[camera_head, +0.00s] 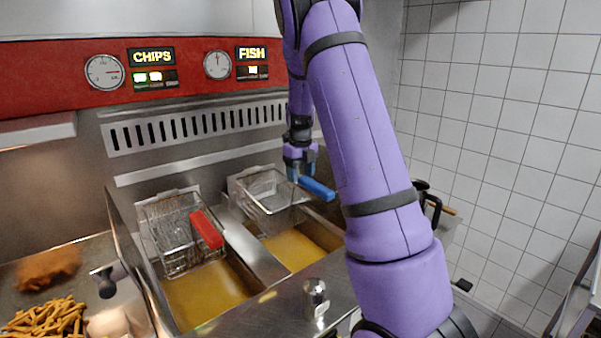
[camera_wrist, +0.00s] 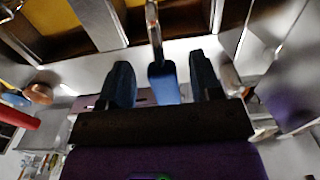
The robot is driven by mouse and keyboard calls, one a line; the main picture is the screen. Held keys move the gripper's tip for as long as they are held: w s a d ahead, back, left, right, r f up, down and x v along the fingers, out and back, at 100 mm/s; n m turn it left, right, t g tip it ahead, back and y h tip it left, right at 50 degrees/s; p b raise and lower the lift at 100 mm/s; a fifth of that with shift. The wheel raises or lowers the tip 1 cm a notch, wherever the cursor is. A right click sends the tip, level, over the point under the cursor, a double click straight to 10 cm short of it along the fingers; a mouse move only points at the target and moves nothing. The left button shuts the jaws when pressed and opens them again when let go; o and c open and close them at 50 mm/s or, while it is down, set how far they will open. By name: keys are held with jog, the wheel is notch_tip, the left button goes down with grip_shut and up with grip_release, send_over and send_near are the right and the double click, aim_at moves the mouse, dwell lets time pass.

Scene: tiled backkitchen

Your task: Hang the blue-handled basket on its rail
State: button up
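The blue-handled basket (camera_head: 262,192) is a wire basket at the back of the right fryer well, above the yellow oil. Its blue handle (camera_head: 318,188) points toward the front right; the blue grip also shows in the wrist view (camera_wrist: 164,88). My gripper (camera_head: 299,172) is at the inner end of the handle. In the wrist view my gripper (camera_wrist: 160,68) has its two dark fingers apart, one on each side of the handle, with gaps on both sides. The rail (camera_head: 200,155) seems to be the metal strip behind the wells; contact between basket and rail cannot be made out.
A red-handled basket (camera_head: 172,225) sits at the back of the left well, close beside. Yellow oil (camera_head: 205,292) lies below it. Chips (camera_head: 45,318) lie at the lower left. A metal knob (camera_head: 316,298) stands at the front. A tiled wall (camera_head: 500,130) bounds the right.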

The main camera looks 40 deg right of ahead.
jog(key=shift+r, duration=0.15)
notch_tip(320, 180, up, 11)
jog(key=shift+f, duration=0.2)
dwell(0.4)
jog(key=s+a+r+n+t, duration=0.1)
jog(key=s+a+r+n, duration=0.3)
jog(key=s+a+n, duration=0.4)
jog(key=s+a+r+n+t, duration=0.2)
jog(key=s+a+r+n, duration=0.4)
jog(key=a+n, duration=0.4)
jog(key=s+a+f+n+t, duration=0.1)
jog(key=s+a+n, duration=0.3)
jog(key=s+n, duration=0.4)
jog(key=s+a+f+n+t, duration=0.1)
jog(key=s+a+f+n, duration=0.1)
jog(key=s+a+n, duration=0.3)
jog(key=shift+s+f+n, duration=0.4)
jog(key=shift+s+n, duration=1.75)
jog(key=shift+n, duration=0.65)
